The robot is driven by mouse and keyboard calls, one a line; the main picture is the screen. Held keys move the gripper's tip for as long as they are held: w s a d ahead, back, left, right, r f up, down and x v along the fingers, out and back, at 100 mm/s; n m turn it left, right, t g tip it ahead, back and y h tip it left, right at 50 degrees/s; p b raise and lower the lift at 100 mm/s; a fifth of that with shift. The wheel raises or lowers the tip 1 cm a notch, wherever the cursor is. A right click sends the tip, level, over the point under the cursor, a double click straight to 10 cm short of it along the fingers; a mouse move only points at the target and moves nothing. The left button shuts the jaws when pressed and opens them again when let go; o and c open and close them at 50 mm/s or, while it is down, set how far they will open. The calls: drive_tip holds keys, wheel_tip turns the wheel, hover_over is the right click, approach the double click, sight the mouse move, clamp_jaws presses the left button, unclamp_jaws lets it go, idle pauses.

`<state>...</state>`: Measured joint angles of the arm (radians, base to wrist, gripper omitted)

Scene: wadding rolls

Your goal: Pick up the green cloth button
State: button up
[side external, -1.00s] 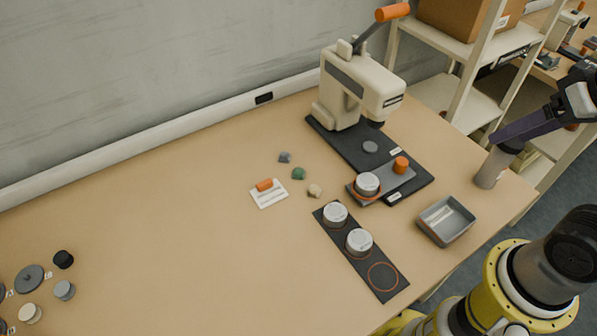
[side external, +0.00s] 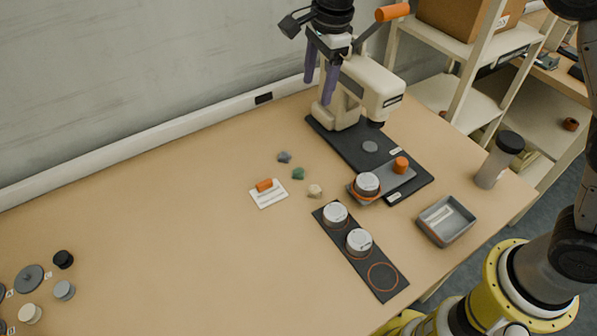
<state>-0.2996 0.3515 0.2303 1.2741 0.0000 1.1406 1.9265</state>
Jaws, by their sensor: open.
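The green cloth button (side external: 298,174) is a small dark green lump lying on the wooden table, left of the press base. A grey piece (side external: 284,157) lies just behind it and a beige piece (side external: 315,191) just in front to the right. My gripper (side external: 319,88) has two purple fingers pointing down, spread apart and empty. In the picture it shows above the green piece and slightly right, overlapping the left side of the press. Its exact height over the table is hard to tell.
The cream press (side external: 352,88) with an orange-tipped lever stands behind right. A white card with an orange block (side external: 268,193) lies left of the green piece. A black strip (side external: 381,278) holds two round tins. A grey tray (side external: 446,220) sits right. The table's left middle is clear.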

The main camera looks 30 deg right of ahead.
drive_tip(key=a+f+n+g, duration=0.15)
drive_tip(key=a+f, duration=0.25)
drive_tip(key=f, duration=0.6)
hover_over(299, 170)
drive_tip(key=shift+m, duration=0.25)
drive_tip(key=f, duration=0.6)
drive_tip(key=shift+s+a, duration=0.15)
drive_tip(key=shift+s, duration=0.1)
drive_tip(key=shift+w+f, duration=0.15)
drive_tip(key=shift+f, duration=1.55)
drive_tip(key=shift+w+f, duration=0.1)
drive_tip(key=shift+f, duration=1.55)
clamp_jaws()
